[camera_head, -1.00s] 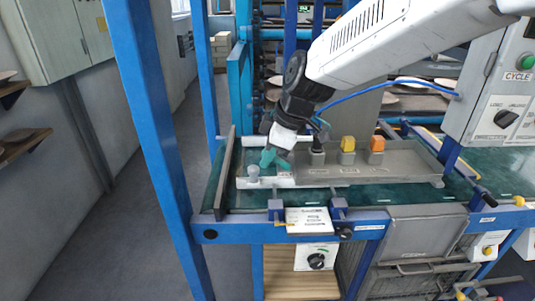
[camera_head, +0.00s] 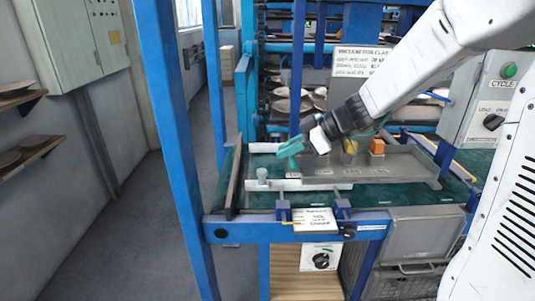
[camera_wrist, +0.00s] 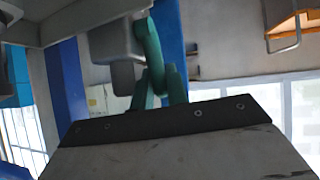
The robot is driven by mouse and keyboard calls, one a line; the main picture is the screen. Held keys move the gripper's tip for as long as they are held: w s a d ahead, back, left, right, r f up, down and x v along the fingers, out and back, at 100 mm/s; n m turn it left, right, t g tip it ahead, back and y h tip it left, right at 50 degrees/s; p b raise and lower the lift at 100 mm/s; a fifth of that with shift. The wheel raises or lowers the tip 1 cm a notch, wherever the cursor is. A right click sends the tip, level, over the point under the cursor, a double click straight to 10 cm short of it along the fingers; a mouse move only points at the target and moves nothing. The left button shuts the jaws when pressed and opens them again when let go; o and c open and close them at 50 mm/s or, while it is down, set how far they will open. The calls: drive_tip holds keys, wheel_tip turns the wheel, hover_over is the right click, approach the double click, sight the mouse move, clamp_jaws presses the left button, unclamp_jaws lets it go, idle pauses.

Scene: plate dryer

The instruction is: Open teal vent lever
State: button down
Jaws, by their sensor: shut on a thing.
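My gripper (camera_head: 290,149) has teal fingers and hangs above the left part of a grey lever plate (camera_head: 400,163). Teal finger parts rise from the dark mount in the wrist view (camera_wrist: 158,88), close together beside a grey block (camera_wrist: 110,42). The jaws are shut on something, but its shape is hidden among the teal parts. I cannot separate a teal vent lever from the teal fingers. A yellow lever (camera_head: 350,147) and an orange lever (camera_head: 377,147) stand right of my gripper. A pale grey post (camera_head: 262,174) stands at the plate's left front.
A blue upright (camera_head: 168,130) rises at the left front. A dark rail (camera_head: 234,178) edges the green bench top at the left. A control box with a green button (camera_head: 509,71) is at the right. The grey floor at the left is clear.

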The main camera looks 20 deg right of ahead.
drive_tip(key=shift+s+d+r+m+t+y, duration=0.15)
drive_tip(key=shift+d+t+y, duration=0.25)
drive_tip(key=shift+y, duration=0.45)
drive_tip(key=shift+s+d+m+t+y, duration=0.15)
drive_tip(key=shift+d+t+y, duration=0.25)
drive_tip(key=shift+y, duration=0.45)
drive_tip(key=shift+d, duration=0.1)
drive_tip(key=c, duration=1.4)
unclamp_jaws()
drive_tip(key=v, duration=0.7)
drive_tip(key=shift+d, duration=0.4)
drive_tip(key=shift+r, duration=0.1)
